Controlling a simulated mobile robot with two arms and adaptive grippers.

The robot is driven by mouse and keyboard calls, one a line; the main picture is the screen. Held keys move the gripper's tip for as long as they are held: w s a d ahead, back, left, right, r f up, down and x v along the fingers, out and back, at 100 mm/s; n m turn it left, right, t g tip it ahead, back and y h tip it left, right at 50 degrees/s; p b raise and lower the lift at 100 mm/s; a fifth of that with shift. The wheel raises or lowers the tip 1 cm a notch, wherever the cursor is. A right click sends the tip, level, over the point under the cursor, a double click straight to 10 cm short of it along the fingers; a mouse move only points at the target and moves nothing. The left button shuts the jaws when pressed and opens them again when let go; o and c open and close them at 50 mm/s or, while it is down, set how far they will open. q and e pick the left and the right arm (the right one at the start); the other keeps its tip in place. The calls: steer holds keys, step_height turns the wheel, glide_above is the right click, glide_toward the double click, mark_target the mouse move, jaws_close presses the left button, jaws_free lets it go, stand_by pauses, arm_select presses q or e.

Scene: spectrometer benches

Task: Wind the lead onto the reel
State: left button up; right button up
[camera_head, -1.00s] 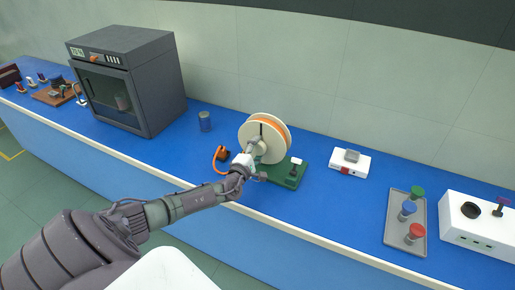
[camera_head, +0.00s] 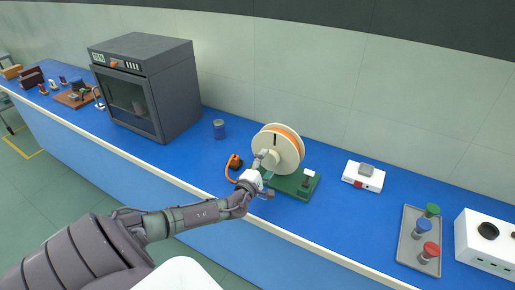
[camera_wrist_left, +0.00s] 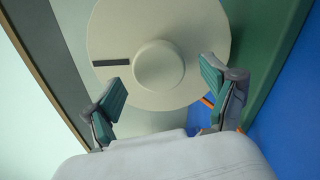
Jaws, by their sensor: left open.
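The reel (camera_head: 277,148) is a cream drum with an orange lead (camera_head: 292,136) showing between its flanges. It stands on a green base (camera_head: 293,184) on the blue bench. An orange loop with a dark plug-like piece (camera_head: 235,162) lies on the bench just left of the reel. My left gripper (camera_head: 262,165) is in front of the reel's near face. In the left wrist view the reel's face (camera_wrist_left: 160,60) with its round hub and dark slot fills the top. The left gripper's fingers (camera_wrist_left: 165,100) are apart with nothing between them. My right gripper is not in view.
A grey oven (camera_head: 150,85) and a blue can (camera_head: 219,129) stand to the left. The bench between base and white box is clear.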

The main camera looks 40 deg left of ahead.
arm_select(q)
steer(key=v, duration=0.8)
steer(key=shift+s, duration=0.4)
steer(key=shift+d, duration=0.15)
